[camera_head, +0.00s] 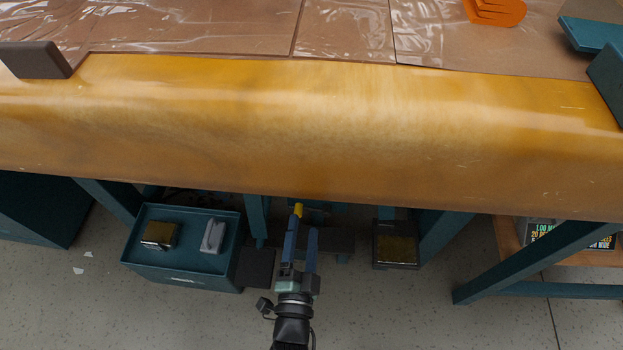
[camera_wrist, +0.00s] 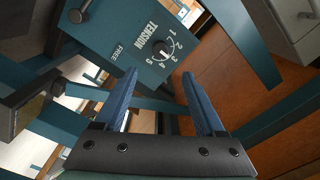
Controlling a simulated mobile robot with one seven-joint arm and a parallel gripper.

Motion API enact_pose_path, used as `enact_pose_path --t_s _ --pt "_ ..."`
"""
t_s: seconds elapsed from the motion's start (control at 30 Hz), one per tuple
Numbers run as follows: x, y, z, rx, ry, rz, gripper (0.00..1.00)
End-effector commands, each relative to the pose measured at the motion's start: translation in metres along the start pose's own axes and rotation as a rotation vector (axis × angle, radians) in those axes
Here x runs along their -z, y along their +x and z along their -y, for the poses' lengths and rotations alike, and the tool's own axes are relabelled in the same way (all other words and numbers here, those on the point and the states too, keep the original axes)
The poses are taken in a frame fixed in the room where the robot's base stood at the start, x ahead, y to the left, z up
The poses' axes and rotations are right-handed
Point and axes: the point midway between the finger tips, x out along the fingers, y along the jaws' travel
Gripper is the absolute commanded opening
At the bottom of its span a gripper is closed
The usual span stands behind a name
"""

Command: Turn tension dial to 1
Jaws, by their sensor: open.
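The tension dial (camera_wrist: 161,47) shows in the wrist view as a small dark round knob with a white marking, on a teal panel (camera_wrist: 128,28). "TENSION", "FREE" and the numbers 1 to 5 are printed around it. I cannot tell for certain which number it points to. My gripper (camera_wrist: 157,74) is open and empty, its two blue fingers reaching toward the panel with the dial beyond the gap between the tips. They look apart from it. In the head view my gripper (camera_head: 305,222) is below the bench's front edge; the dial is not visible there.
A wide yellow-brown curved surface (camera_head: 300,130) overhangs my gripper. A teal box (camera_head: 180,277) with small items on top stands to the left. Teal legs and a dark tray (camera_head: 397,245) stand to the right.

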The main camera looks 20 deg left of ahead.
Motion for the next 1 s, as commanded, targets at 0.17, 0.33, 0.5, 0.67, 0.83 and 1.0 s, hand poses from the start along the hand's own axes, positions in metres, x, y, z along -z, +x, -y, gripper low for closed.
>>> enact_pose_path --t_s 0.17,0.33,0.5,0.67,0.83,1.0 --pt "-0.001 0.037 -0.002 0.005 0.001 -0.005 0.72" --pt "-0.001 0.073 -0.002 0.004 0.001 -0.004 0.72" --pt "-0.001 0.100 -0.002 0.002 -0.001 -0.002 0.72" --pt "0.000 0.113 -0.001 0.001 -0.001 -0.002 0.72" --pt "0.001 0.117 0.000 0.000 -0.001 -0.001 0.72" --pt "0.001 0.116 0.001 0.000 -0.001 -0.001 0.72"
